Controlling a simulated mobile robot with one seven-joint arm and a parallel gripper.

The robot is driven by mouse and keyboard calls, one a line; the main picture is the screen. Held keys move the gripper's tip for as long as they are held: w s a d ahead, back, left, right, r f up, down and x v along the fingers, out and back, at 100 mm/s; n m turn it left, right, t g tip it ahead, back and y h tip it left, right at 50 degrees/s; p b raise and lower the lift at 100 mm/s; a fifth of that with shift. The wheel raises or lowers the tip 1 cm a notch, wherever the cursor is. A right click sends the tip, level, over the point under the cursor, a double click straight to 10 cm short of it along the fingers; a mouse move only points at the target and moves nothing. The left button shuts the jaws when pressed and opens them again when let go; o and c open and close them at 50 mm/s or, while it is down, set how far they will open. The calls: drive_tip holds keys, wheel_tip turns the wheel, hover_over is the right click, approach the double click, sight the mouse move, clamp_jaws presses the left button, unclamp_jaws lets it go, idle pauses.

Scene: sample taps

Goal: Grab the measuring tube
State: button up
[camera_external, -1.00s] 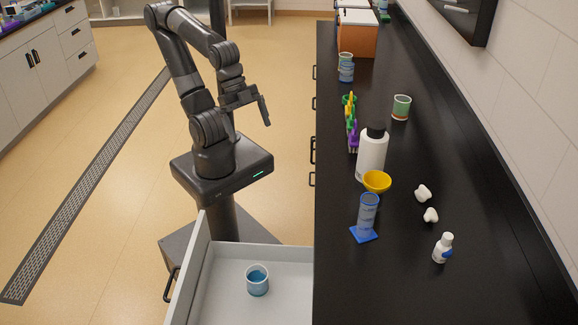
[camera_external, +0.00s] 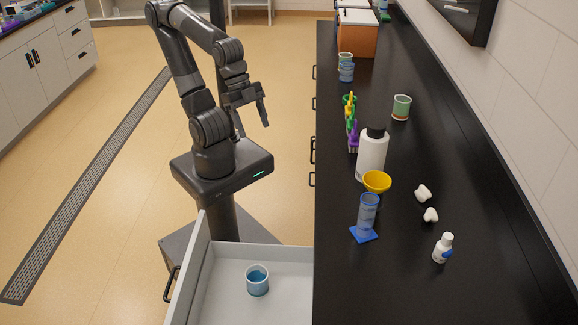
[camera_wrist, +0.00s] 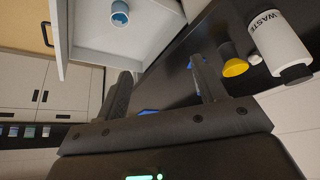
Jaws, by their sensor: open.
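The measuring tube (camera_external: 367,214) is a translucent blue cylinder upright on a flat blue foot, on the black counter near its left edge. My gripper (camera_external: 251,117) is open and empty, in the air left of the counter, well apart from the tube. In the wrist view my gripper's two fingers (camera_wrist: 163,87) are spread apart.
A yellow funnel (camera_external: 377,181) and white bottle (camera_external: 371,155) stand close behind the tube. A small white bottle (camera_external: 442,248) and white pieces (camera_external: 423,194) lie to its right. An open drawer (camera_external: 290,286) holds a blue beaker (camera_external: 257,281) at the counter's left.

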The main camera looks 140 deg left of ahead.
drive_tip(key=w+a+r+g, duration=0.15)
drive_tip(key=w+r, duration=0.25)
drive_tip(key=w, duration=0.6)
drive_tip(key=g, duration=0.4)
approach(369, 206)
drive_tip(key=a+f, duration=0.1)
drive_tip(key=a, duration=0.1)
drive_tip(key=shift+s+d+f, duration=0.1)
drive_tip(key=shift+s+f, duration=0.1)
drive_tip(key=shift+f, duration=1.65)
drive_tip(key=shift+s+a+f, duration=0.1)
drive_tip(key=shift+s+f, duration=0.15)
drive_tip(key=shift+f, duration=1.6)
drive_tip(key=shift+s+d+f, duration=0.1)
drive_tip(key=shift+s+f, duration=0.1)
drive_tip(key=shift+f, duration=1.65)
drive_tip(key=c, duration=1.3)
drive_tip(key=shift+r, duration=0.1)
